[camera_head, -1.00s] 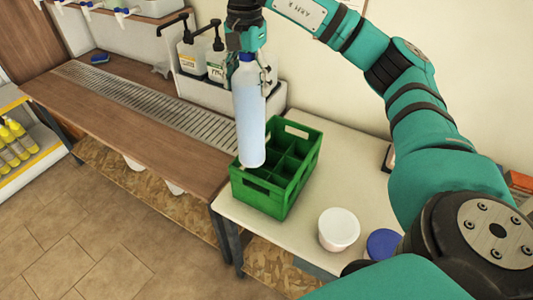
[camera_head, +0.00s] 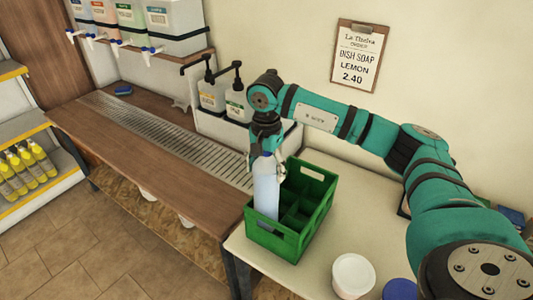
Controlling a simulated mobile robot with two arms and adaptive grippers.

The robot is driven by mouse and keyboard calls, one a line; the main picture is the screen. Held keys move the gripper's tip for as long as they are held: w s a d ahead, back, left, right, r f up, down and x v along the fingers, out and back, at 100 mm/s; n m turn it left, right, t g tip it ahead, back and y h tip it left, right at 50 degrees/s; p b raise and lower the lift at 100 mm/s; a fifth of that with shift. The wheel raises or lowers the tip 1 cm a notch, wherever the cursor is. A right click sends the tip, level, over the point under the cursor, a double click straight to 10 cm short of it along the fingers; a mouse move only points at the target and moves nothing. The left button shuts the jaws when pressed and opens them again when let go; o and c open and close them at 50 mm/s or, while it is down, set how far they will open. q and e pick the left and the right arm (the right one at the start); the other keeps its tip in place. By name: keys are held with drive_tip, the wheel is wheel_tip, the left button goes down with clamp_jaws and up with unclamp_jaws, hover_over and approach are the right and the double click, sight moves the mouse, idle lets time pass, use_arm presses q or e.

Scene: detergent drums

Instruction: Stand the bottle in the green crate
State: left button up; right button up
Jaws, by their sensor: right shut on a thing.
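The pale blue-white bottle (camera_head: 266,190) is upright, with its lower part inside the left part of the green crate (camera_head: 277,243). The crate's front wall hides the bottle's base, so I cannot tell whether it touches the crate floor. The crate has several compartments and stands on the light table. My right gripper (camera_head: 267,155) is above the crate, shut on the upper part of the bottle. My left gripper is not in view.
A white tub (camera_head: 352,275) and a blue lid (camera_head: 399,290) are on the table, right of the crate. Pump containers (camera_head: 222,98) stand behind it. A wooden counter with a metal drain grate (camera_head: 160,140) lies to the left. A clipboard sign (camera_head: 358,56) hangs on the wall.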

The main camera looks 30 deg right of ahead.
sight(266, 191)
drive_tip(key=shift+f, duration=0.15)
wheel_tip(266, 191, down, 3)
drive_tip(key=shift+p, duration=0.55)
drive_tip(key=shift+f, duration=0.25)
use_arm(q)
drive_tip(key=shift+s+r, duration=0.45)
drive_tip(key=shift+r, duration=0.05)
use_arm(e)
drive_tip(key=o, duration=1.7)
drive_tip(key=shift+a+f, duration=0.1)
drive_tip(key=shift+s, duration=0.1)
